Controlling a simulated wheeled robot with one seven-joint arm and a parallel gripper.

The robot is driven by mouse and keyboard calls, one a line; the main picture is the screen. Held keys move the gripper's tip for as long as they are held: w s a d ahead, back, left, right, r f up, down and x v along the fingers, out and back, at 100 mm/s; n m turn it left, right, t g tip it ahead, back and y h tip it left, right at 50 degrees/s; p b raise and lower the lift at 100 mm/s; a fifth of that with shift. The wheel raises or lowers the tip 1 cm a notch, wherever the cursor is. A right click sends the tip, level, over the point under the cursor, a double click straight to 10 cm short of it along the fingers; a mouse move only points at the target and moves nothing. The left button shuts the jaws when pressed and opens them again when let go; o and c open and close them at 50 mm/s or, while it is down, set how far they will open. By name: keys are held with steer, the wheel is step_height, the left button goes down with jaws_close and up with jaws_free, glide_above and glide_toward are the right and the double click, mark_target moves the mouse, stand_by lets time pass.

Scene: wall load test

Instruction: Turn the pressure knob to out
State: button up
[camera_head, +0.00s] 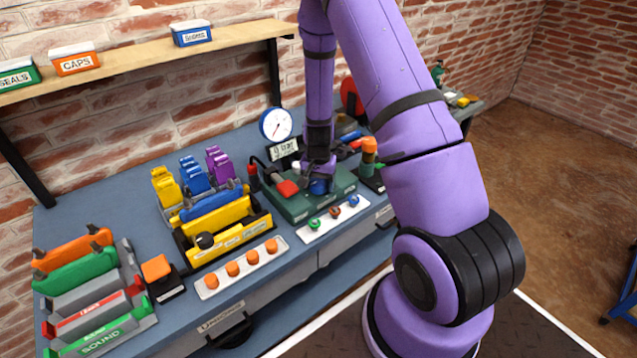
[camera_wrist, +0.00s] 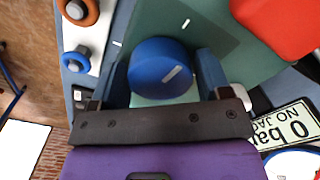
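The blue pressure knob (camera_head: 319,186) sits on a dark green block (camera_head: 293,208) on the bench. In the wrist view the knob (camera_wrist: 152,62) has a white line on its face, slanting toward the upper right. Two short white marks are on the green plate above it. My gripper (camera_head: 318,172) is down at the knob. In the wrist view its fingers (camera_wrist: 163,72) stand on either side of the knob, very close to its edges. I cannot tell whether they press on it.
A round gauge (camera_head: 276,124) stands behind, with a "0 bar" sign (camera_head: 284,150) below it. A red part (camera_head: 287,189) is left of the knob. A strip of small knobs (camera_head: 334,213) lies in front.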

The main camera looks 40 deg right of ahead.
steer(key=c, duration=0.5)
steer(key=shift+c, duration=0.2)
steer(key=shift+n, duration=0.3)
steer(key=n, duration=1.8)
steer(key=shift+n, duration=0.4)
